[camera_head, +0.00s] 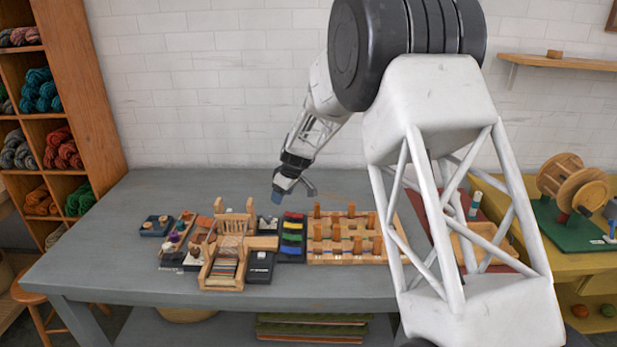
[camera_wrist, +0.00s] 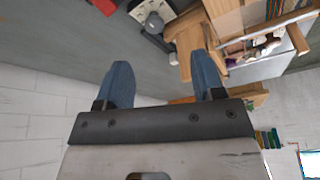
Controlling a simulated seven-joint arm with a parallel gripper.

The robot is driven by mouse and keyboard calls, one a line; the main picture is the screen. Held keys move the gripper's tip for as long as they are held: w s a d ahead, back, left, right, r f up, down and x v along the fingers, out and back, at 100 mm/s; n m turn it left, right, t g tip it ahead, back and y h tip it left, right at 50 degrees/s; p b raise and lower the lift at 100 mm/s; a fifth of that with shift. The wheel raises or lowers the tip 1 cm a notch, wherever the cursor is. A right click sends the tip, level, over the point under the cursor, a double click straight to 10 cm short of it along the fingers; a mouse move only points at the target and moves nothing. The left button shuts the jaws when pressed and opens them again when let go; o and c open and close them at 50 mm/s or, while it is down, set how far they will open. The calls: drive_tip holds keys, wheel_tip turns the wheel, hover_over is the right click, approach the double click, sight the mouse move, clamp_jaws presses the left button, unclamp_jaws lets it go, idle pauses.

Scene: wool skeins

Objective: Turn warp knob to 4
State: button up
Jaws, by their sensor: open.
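My gripper (camera_head: 279,194) hangs above the back of the grey table, near the small wooden loom (camera_head: 229,245). In the wrist view my gripper (camera_wrist: 165,78) shows two blue fingers spread apart, with nothing between them. Beyond the fingers, near the top of that view, a grey knob (camera_wrist: 154,23) stands by a pale plate with dark marks, beside light wooden parts. It may be the warp knob, but I cannot read its setting. In the head view a small dark unit (camera_head: 268,223) sits just right of the loom, below my gripper; its details are too small to tell.
A black box (camera_head: 260,266) with a pale label stands in front. A rack of coloured strips (camera_head: 292,236) and a wooden peg frame (camera_head: 345,256) stand to the right. A tray of small items (camera_head: 176,241) lies left. The table's left part (camera_head: 100,250) is clear.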

drive_tip(key=s+d+r+n+g, duration=0.2)
drive_tip(key=s+d+r+n, duration=0.1)
drive_tip(key=s+d+r, duration=0.5)
drive_tip(key=v, duration=0.3)
drive_tip(key=shift+s+r, duration=0.25)
drive_tip(key=shift+s, duration=0.05)
idle(0.4)
drive_tip(key=n+g, duration=0.3)
drive_tip(key=n, duration=0.8)
approach(268, 216)
drive_tip(key=shift+s+a+f, duration=0.25)
drive_tip(key=shift+s+f, duration=0.1)
drive_tip(key=shift+f, duration=0.15)
drive_tip(key=shift+x, duration=3.95)
drive_tip(key=shift+w+d, duration=0.1)
drive_tip(key=shift+w, duration=0.05)
drive_tip(key=shift+c, duration=0.3)
